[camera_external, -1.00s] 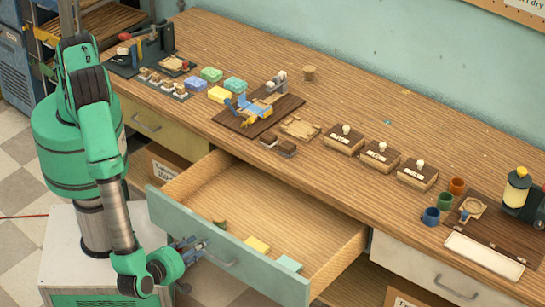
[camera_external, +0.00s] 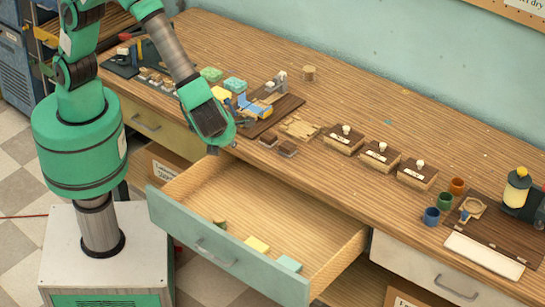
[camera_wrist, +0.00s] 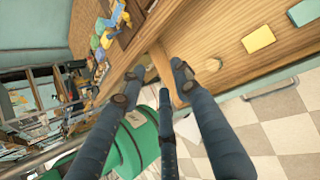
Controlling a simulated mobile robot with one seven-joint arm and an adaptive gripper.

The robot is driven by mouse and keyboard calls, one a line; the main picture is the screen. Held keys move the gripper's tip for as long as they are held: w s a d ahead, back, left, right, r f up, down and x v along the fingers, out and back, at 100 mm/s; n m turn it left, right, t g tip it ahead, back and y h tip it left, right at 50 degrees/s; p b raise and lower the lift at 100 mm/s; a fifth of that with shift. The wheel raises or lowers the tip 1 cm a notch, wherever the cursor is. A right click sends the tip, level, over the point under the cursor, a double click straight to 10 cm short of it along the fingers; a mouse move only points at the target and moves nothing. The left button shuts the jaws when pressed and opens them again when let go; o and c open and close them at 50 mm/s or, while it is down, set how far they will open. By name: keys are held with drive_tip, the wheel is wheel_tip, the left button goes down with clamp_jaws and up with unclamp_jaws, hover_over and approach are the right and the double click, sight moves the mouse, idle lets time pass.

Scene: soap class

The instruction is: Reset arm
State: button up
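My gripper (camera_wrist: 156,88) shows in the wrist view with its blue-grey fingers spread apart and nothing between them. In the external view my arm is raised and bent over, and its green end hangs above the back left corner of the drawer, mostly hiding the fingers. The drawer (camera_external: 300,225) is pulled out, with a teal front and a metal handle (camera_external: 215,252). Inside lie a yellow block (camera_external: 257,245), a teal block (camera_external: 289,263) and a small round piece (camera_external: 219,222). My gripper is apart from the drawer handle.
Room is free above the counter's back.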

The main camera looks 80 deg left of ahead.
drive_tip(key=s+a+r+n+h, duration=0.25)
drive_tip(key=a+r+n, duration=0.35)
drive_tip(key=a+r, duration=0.3)
drive_tip(key=s+a+r+n+h, duration=0.25)
drive_tip(key=a+r+n, duration=0.4)
drive_tip(key=a, duration=0.45)
drive_tip(key=s+a+r+n+t+h, duration=0.1)
drive_tip(key=s+a+r+n+t, duration=0.1)
drive_tip(key=s+a+r+n, duration=0.2)
drive_tip(key=s+a+r+n+t+h, duration=0.2)
drive_tip(key=s+a+r+n, duration=0.2)
drive_tip(key=s+a+n, duration=0.5)
drive_tip(key=shift+s+a+n, duration=0.15)
drive_tip(key=shift+s+n, duration=0.25)
drive_tip(key=shift+n, duration=0.25)
drive_tip(key=shift+o, duration=0.5)
